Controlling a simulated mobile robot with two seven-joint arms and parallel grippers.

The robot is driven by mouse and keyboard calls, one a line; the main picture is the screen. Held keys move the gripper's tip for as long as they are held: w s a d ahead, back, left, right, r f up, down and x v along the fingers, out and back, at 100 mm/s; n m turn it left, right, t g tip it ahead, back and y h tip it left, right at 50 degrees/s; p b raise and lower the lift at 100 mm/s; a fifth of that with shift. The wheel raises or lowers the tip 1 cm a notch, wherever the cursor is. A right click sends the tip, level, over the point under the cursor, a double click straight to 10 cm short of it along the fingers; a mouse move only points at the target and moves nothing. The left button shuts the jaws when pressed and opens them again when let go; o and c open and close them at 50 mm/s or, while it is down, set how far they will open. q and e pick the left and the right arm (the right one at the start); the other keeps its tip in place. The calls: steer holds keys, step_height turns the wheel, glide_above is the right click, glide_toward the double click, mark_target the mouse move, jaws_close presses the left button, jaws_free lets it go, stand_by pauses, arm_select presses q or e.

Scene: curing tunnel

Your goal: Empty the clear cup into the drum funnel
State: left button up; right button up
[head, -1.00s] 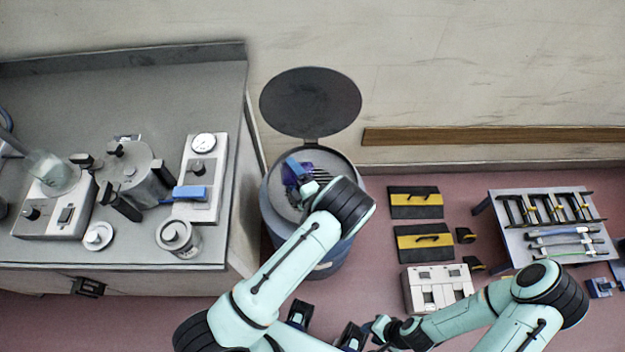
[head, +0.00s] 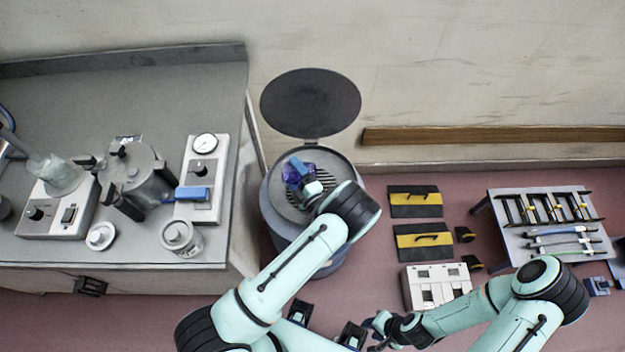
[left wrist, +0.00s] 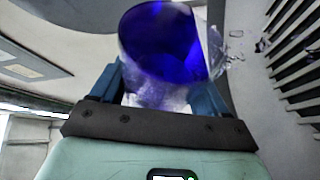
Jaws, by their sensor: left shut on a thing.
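The clear cup (head: 293,179) holds blue-purple liquid and is over the drum funnel (head: 333,163), whose slotted grate shows beside it. In the left wrist view the cup (left wrist: 160,45) sits between the blue fingers of my left gripper (left wrist: 160,95), which is shut on it. The cup looks tilted, with liquid inside; I cannot tell whether any is running out. The funnel slats (left wrist: 297,60) show at right in that view. My right gripper (head: 378,325) is low in the head view, away from the drum; its jaws are unclear.
The drum's round dark lid (head: 310,102) stands open behind the funnel. A grey bench (head: 90,110) with a pressure pot, gauge box and jars is left of the drum. Yellow-black plates (head: 424,242), a white box (head: 437,288) and a tool table (head: 540,198) are at right.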

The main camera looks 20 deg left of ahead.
arm_select(q)
steer(key=shift+w+d+r+m+t+y+p, duration=0.15)
steer(key=shift+w+d+r+m+t+p, duration=0.15)
steer(key=shift+m+p, duration=0.3)
steer(key=shift+w+d+r+m+t+y+p, duration=0.1)
steer(key=shift+w+d+r+m+y+p, duration=0.2)
steer(key=shift+m, duration=0.5)
steer(key=m, duration=0.1)
steer(key=d+m+t+p, duration=0.1)
steer(key=m, duration=0.1)
steer(key=w+d+m+t+p, duration=0.1)
steer(key=shift+w+r+m, duration=0.1)
steer(key=shift+r+m, duration=0.25)
steer(key=shift+m, duration=0.05)
steer(key=shift+f, duration=0.3)
steer(key=shift+s+r+y, duration=0.2)
steer(key=shift+y, duration=0.05)
arm_select(e)
steer(key=w+r, duration=0.2)
steer(key=r, duration=0.1)
steer(key=w+r, duration=0.1)
steer(key=r, duration=0.1)
steer(key=shift+w, duration=0.15)
arm_select(q)
steer(key=shift+w, duration=0.1)
arm_select(e)
steer(key=shift+w, duration=0.1)
steer(key=shift+f, duration=0.1)
